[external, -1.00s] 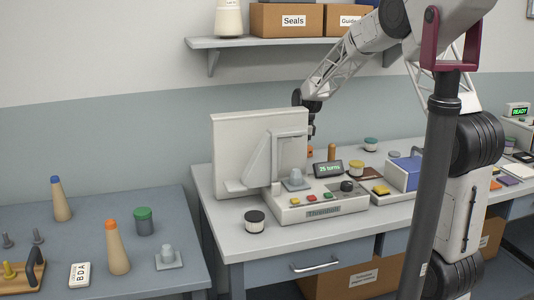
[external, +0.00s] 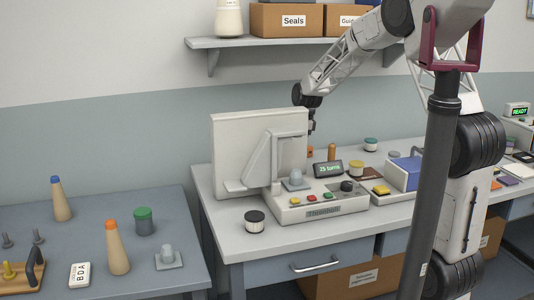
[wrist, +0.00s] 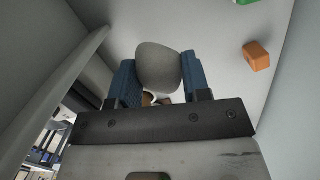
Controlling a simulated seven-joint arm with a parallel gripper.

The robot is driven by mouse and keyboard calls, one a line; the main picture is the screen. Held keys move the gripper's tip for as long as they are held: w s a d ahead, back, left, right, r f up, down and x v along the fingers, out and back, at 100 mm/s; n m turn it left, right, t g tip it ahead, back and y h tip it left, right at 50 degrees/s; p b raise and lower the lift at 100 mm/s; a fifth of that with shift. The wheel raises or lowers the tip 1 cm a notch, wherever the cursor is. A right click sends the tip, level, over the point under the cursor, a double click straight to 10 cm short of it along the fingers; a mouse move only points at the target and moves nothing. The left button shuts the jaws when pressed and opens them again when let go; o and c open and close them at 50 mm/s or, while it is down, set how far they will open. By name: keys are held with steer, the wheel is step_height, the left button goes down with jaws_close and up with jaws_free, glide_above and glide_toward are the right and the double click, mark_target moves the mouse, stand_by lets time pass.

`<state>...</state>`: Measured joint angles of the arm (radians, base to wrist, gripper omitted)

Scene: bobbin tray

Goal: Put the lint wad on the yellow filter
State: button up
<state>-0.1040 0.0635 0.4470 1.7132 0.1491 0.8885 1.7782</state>
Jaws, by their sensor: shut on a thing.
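My gripper (wrist: 158,85) has blue fingers, shut on a grey, rounded wad (wrist: 158,66), which I take to be the lint wad. In the external view, the end of my arm points down behind the upright pale panel of the winding machine. The panel hides the fingertips and the wad there. No yellow filter can be made out in the wrist view.
The machine's upright panel (external: 258,150) stands close beside my gripper. An orange block (wrist: 256,56) lies near the wad in the wrist view. A green-topped cylinder (external: 371,144), a display (external: 328,168) and a blue box (external: 404,172) stand to the right.

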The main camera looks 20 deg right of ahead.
step_height(320, 180, up, 5)
steer(key=shift+r, duration=0.1)
steer(key=s+d+n, duration=0.1)
steer(key=s+d, duration=0.8)
steer(key=s, duration=0.4)
steer(key=s+d, duration=0.9)
steer(key=s, duration=0.4)
steer(key=f, duration=0.5)
steer(key=shift+w+a, duration=0.1)
steer(key=shift+a, duration=0.1)
glide_above(357, 163)
steer(key=shift+f, duration=0.8)
